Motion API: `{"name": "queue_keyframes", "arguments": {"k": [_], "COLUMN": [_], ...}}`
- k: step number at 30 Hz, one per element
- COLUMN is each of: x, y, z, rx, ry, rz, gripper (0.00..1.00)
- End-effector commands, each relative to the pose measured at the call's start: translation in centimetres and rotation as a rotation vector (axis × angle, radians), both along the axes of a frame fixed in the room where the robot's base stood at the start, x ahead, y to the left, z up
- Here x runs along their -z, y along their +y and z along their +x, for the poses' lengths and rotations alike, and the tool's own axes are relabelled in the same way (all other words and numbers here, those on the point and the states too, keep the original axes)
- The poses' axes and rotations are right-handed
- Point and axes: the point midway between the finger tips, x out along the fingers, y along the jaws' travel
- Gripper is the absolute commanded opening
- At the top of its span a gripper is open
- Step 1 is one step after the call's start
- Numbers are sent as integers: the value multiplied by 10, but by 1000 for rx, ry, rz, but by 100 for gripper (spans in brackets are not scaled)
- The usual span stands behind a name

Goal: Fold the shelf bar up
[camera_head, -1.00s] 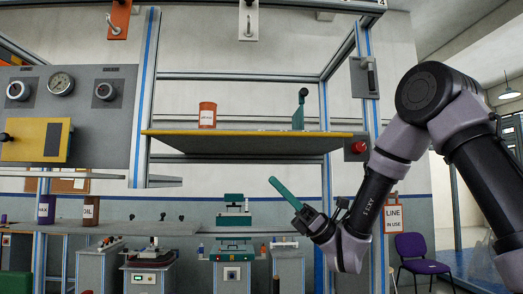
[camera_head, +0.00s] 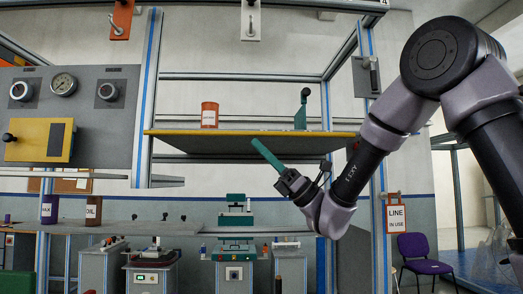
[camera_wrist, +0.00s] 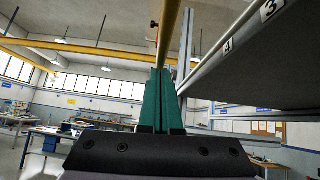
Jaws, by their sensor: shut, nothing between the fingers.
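The yellow shelf bar (camera_head: 215,132) runs level along the front edge of the grey shelf (camera_head: 200,144). The fingers also fill the middle of the wrist view (camera_wrist: 156,72). I cannot tell whether the tips touch the bar.
An orange can (camera_head: 209,114) and a green lever (camera_head: 301,108) stand at the shelf. A grey panel with gauges (camera_head: 88,85) is on the left. Bench machines (camera_head: 235,255) stand below. A purple chair (camera_head: 425,253) is at right. The space in front of the shelf is open.

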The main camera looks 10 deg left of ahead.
Motion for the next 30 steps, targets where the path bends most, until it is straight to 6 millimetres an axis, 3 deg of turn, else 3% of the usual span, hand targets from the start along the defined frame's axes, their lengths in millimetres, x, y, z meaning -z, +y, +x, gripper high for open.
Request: {"name": "queue_keyframes", "arguments": {"k": [30], "x": [-10], "y": [-2], "z": [0], "rx": [0], "ry": [132], "rz": [-32], "gripper": [0]}}
